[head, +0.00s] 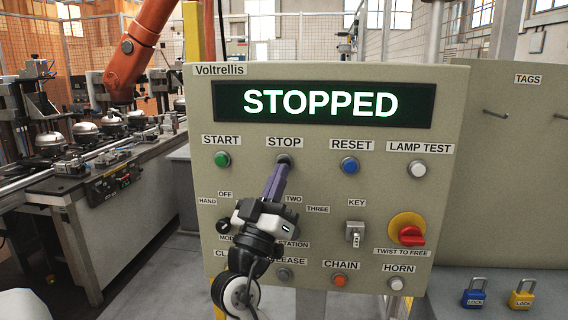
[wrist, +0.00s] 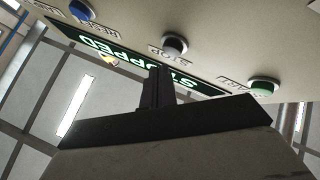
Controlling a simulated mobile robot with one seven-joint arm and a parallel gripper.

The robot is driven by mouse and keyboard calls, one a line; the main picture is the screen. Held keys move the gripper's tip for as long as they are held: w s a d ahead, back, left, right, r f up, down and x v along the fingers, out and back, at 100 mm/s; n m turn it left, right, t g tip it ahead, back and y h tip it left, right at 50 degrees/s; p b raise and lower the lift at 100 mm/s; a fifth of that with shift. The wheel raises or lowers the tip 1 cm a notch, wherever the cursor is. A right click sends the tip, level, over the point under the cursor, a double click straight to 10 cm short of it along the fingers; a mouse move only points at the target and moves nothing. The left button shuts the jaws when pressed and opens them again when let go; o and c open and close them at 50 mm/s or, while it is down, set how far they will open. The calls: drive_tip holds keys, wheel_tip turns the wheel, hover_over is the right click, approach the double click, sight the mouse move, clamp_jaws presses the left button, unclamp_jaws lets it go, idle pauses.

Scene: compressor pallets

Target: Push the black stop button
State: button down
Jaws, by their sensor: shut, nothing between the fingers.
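The black stop button (head: 284,158) sits under the STOP label on the beige Voltrellis panel (head: 320,190). It also shows in the wrist view (wrist: 174,46), upside down. My gripper (head: 279,170) is shut and empty, and its purple-grey fingers point up at the panel. In the head view the fingertips overlap the lower part of the button. In the wrist view the fingertips (wrist: 158,69) appear just apart from the button, with a small gap. I cannot tell for sure whether they touch. The display (head: 321,104) reads STOPPED.
A green start button (head: 222,159) is left of the stop button and a blue reset button (head: 349,166) right of it. A red emergency knob (head: 411,236) and key switch (head: 355,235) are lower right. My arm hides part of the lower selectors.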

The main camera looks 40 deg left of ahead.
drive_tip(key=s+d, duration=0.2)
drive_tip(key=s, duration=0.1)
drive_tip(key=s+d, duration=0.1)
drive_tip(key=s, duration=0.1)
idle(0.5)
idle(0.8)
